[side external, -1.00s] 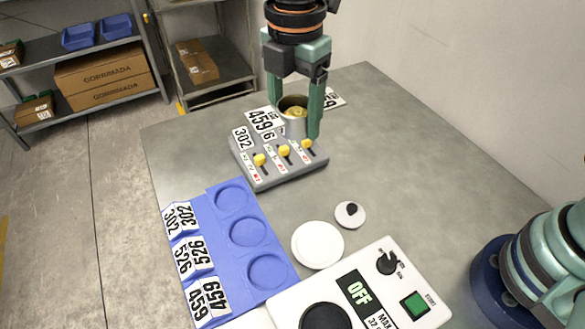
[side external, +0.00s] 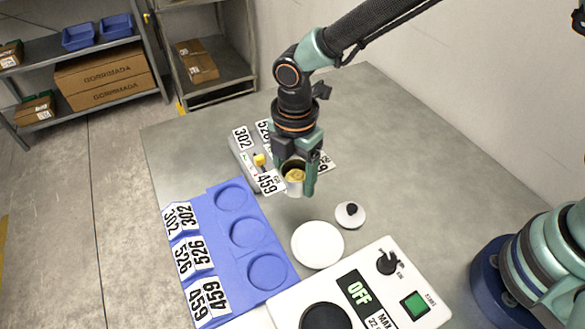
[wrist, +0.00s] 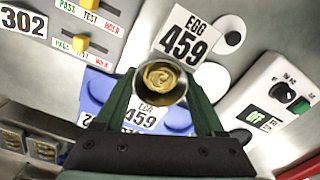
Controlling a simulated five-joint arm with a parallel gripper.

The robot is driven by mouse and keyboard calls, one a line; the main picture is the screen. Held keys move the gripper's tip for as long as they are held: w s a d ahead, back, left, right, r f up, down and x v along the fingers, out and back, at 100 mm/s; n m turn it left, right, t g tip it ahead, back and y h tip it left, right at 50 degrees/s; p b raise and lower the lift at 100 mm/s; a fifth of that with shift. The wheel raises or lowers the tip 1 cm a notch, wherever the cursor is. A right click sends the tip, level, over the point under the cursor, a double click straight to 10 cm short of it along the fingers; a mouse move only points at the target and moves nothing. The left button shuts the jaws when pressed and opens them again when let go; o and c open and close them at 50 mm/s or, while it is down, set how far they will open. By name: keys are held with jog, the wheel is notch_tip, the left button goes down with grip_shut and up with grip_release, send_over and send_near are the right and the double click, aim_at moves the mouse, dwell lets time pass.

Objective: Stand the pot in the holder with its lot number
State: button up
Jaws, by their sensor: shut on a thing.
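My gripper (side external: 293,184) is shut on a metal pot (side external: 294,188) with yellow contents and a white tag reading 459 (side external: 269,182). In the wrist view the pot (wrist: 160,82) sits between my fingers, and its tag reads EGG 459 (wrist: 184,42). The pot looks upright and held above the table. The blue holder (side external: 218,222) lies in front and to the left of the pot. It has three empty round recesses, with labels 302 (side external: 184,216), 526 (side external: 196,252) and 459 (side external: 212,297). The recess by 459 (side external: 267,271) is nearest the control panel.
A grey box with yellow sliders (side external: 240,152) and number tags stands behind the pot, partly hidden by my gripper. A white disc (side external: 318,244) and a smaller white disc with a dark knob (side external: 350,215) lie near the control panel (side external: 385,292), which reads OFF.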

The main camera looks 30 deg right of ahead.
aim_at(294, 205)
jog(key=shift+f, duration=2.75)
jog(key=shift+f, duration=0.15)
jog(key=o, duration=1.5)
